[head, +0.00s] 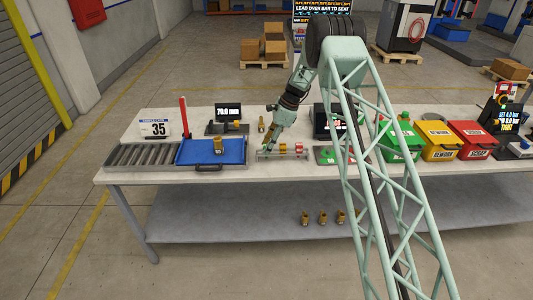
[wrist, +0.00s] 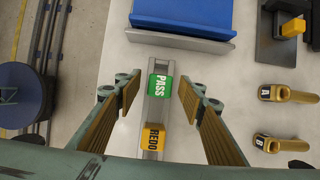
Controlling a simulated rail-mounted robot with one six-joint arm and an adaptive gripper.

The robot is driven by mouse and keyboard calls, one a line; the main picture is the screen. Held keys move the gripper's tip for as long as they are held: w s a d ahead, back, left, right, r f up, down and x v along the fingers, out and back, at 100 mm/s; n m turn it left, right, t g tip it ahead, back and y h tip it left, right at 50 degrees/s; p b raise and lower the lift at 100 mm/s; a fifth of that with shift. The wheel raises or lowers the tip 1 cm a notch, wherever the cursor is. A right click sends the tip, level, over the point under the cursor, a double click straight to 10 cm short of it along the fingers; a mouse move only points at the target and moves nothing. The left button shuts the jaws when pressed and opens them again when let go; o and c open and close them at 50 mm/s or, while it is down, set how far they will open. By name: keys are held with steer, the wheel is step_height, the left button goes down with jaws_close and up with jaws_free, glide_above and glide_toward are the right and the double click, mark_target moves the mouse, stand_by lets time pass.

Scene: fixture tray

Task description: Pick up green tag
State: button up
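The green tag (wrist: 160,87), marked PASS, sits on a narrow grey rail (wrist: 151,113) in the wrist view. A yellow tag (wrist: 154,137), marked REDO, sits on the same rail below it. My gripper (wrist: 159,93) is open and empty, with one finger on each side of the rail and the green tag between their tips in the picture; I cannot tell the height gap. In the head view my gripper (head: 269,145) is over the rail's left end and the green tag cannot be made out. The yellow tag (head: 282,149) and a red tag (head: 299,147) show there.
A blue tray (head: 196,152) lies left of the rail, with a brass part (head: 218,144) in it. Brass parts marked A (wrist: 290,93) and B (wrist: 283,144) lie right of the rail in the wrist view. Green, yellow (head: 438,140) and red (head: 476,139) bins stand at the right.

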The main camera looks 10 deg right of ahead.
steer(key=shift+a+f, duration=0.15)
steer(key=shift+f, duration=0.1)
stand_by(0.4)
steer(key=c, duration=0.9)
